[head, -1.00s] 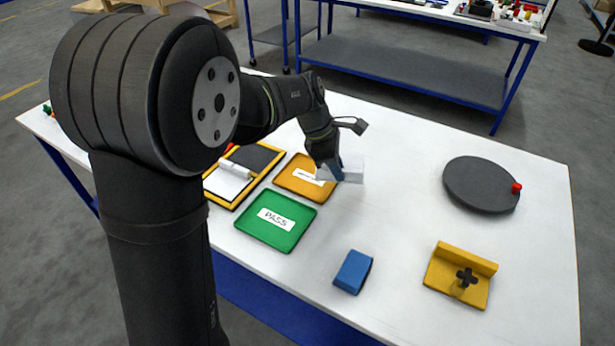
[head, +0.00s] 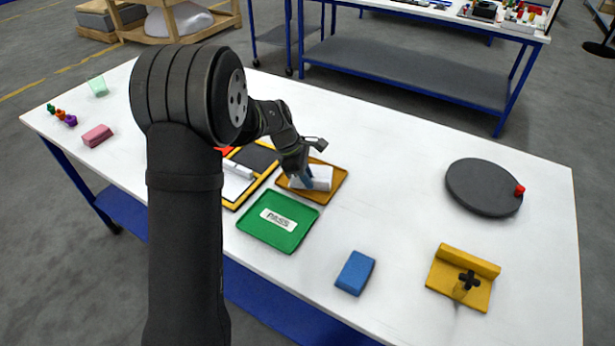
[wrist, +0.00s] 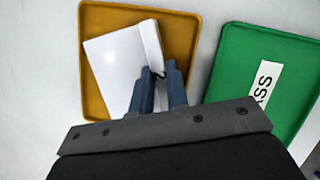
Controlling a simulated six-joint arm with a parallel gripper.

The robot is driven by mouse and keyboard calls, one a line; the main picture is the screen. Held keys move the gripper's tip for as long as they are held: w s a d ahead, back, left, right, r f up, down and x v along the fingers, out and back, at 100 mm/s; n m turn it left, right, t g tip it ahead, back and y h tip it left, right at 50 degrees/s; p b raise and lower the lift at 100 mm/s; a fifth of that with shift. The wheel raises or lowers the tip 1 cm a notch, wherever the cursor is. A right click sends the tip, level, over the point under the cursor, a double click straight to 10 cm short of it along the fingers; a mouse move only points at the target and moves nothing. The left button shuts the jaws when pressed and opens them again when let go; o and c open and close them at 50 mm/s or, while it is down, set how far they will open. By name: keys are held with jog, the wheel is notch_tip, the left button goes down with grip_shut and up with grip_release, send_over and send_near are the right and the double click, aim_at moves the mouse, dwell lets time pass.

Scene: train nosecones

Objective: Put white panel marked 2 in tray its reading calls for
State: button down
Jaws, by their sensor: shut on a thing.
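The white panel (head: 317,178) is in my gripper (head: 302,178), over the orange tray (head: 335,186). In the wrist view the panel (wrist: 112,65) lies within the outline of the orange tray (wrist: 182,30), turned slightly to its sides. My gripper (wrist: 160,75) is shut on the panel's near edge. I cannot tell whether the panel touches the tray floor. No number is readable on the panel, and it covers the tray's label. The green tray (head: 267,240), labelled PASS, is empty beside it; it also shows in the wrist view (wrist: 233,75).
A yellow-framed clipboard (head: 232,203) lies left of the trays. A blue block (head: 355,272), a yellow bracket (head: 463,280) and a dark round turntable (head: 484,187) with a red knob stand to the right. The table's middle back is clear.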

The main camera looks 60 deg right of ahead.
jog(key=c, duration=1.4)
grip_release()
jog(key=v, duration=1.2)
jog(key=x, duration=1.2)
jog(key=shift+r, duration=1.85)
jog(key=shift+f, duration=0.15)
